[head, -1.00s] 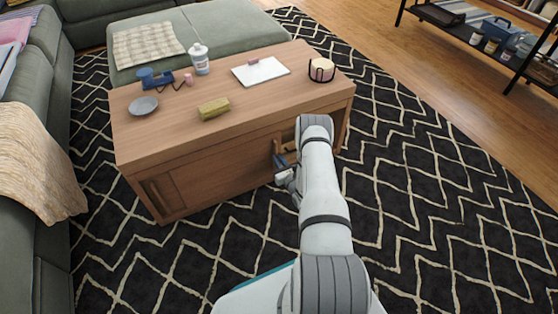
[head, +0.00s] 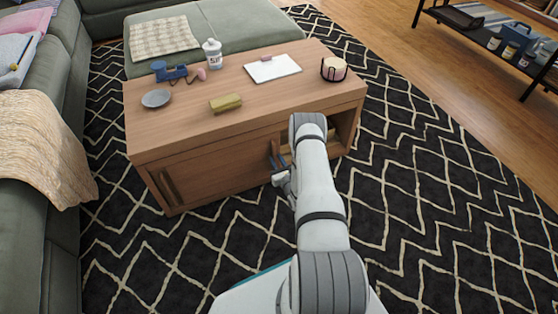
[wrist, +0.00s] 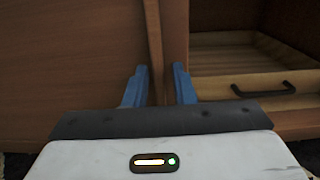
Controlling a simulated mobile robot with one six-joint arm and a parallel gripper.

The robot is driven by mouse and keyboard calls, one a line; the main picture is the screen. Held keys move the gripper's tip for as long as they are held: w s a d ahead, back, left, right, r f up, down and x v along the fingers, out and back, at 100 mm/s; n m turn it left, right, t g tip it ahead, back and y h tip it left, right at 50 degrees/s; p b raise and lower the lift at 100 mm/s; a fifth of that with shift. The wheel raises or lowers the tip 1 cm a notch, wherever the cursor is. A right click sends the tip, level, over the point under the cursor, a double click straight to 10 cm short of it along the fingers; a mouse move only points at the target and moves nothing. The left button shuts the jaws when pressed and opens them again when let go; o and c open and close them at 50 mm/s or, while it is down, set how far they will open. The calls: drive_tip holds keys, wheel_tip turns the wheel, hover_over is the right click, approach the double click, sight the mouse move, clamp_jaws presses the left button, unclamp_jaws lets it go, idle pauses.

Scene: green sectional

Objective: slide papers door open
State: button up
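The low wooden table (head: 215,135) has sliding doors along its front. The door by my gripper (head: 281,167) has an upright wooden handle (head: 274,152), which also shows in the wrist view (wrist: 156,50). To the right of the door, an open compartment (wrist: 240,18) shows a light wooden drawer (wrist: 240,55) with a dark handle (wrist: 262,90). My arm hides part of the opening in the head view. No label reading "papers" is visible.
The left door has its own upright handle (head: 167,187). On the tabletop are a grey dish (head: 156,98), a yellow block (head: 225,104), a white bottle (head: 212,53), a white board (head: 272,68) and a candle holder (head: 334,69). Patterned rug (head: 430,210) lies clear at right.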

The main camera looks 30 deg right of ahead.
drive_tip(key=shift+o, duration=0.8)
drive_tip(key=s+p, duration=0.2)
drive_tip(key=s, duration=0.6)
drive_tip(key=shift+p, duration=0.35)
drive_tip(key=shift+w+a, duration=0.1)
